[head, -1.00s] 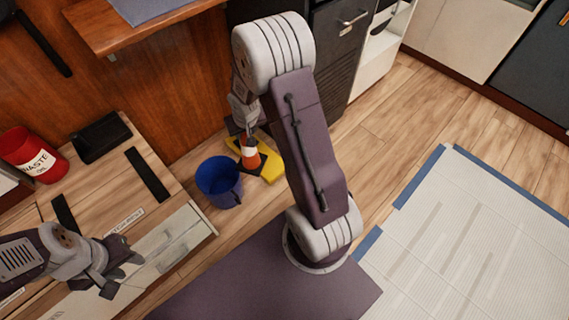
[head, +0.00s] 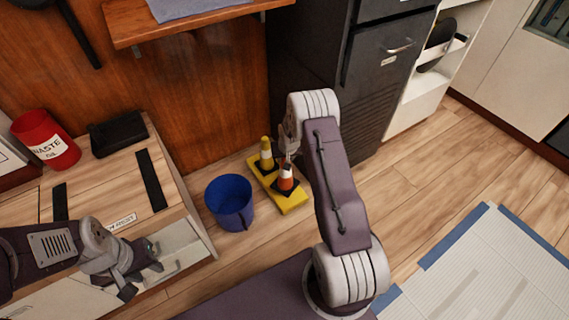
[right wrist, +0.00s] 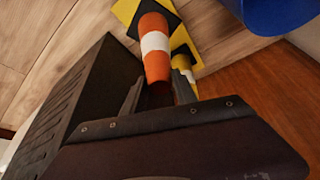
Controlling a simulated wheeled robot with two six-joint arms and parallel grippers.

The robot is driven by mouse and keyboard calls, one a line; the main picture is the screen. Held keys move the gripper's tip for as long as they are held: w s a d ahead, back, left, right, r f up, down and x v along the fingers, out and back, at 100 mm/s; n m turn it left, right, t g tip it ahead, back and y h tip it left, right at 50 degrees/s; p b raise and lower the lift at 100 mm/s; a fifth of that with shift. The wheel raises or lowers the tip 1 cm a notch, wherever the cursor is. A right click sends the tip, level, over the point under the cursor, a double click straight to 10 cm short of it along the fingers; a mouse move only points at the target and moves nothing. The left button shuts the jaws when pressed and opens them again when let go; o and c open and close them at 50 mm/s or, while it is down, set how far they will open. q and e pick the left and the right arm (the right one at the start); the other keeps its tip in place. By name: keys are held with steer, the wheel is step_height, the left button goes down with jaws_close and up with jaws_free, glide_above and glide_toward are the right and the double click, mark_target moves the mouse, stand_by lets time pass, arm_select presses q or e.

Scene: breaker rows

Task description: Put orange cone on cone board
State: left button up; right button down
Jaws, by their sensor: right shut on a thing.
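The orange cone (head: 287,183), with a white band and black base, stands roughly upright at my right gripper (head: 289,152). The gripper is shut on its upper part. In the right wrist view the orange cone (right wrist: 156,62) is between the fingers. The yellow cone board (head: 292,206) lies on the floor, with the orange cone over its near right part; I cannot tell whether the base touches it. A yellow cone (head: 266,158) with a white band stands on the board's far left part. My left gripper (head: 143,279) is open and empty by the drawer unit.
A blue bucket (head: 229,204) stands on the floor just left of the board. A dark cabinet (head: 376,85) rises behind my right arm. A red waste can (head: 45,142) and a black box (head: 118,134) are on the left counter.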

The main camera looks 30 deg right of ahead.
mark_target(285, 172)
steer(key=shift+w+d+f+b, duration=0.2)
steer(key=shift+w+f+b, duration=0.5)
steer(key=shift+w+f, duration=0.35)
steer(key=shift+w+r, duration=0.15)
step_height(285, 172, down, 4)
steer(key=b, duration=0.3)
steer(key=shift+f+b, duration=0.2)
steer(key=shift+b, duration=0.15)
steer(key=shift+r, duration=0.3)
steer(key=shift+f, duration=0.2)
steer(key=c, duration=1)
jaws_free()
steer(key=shift+o, duration=0.2)
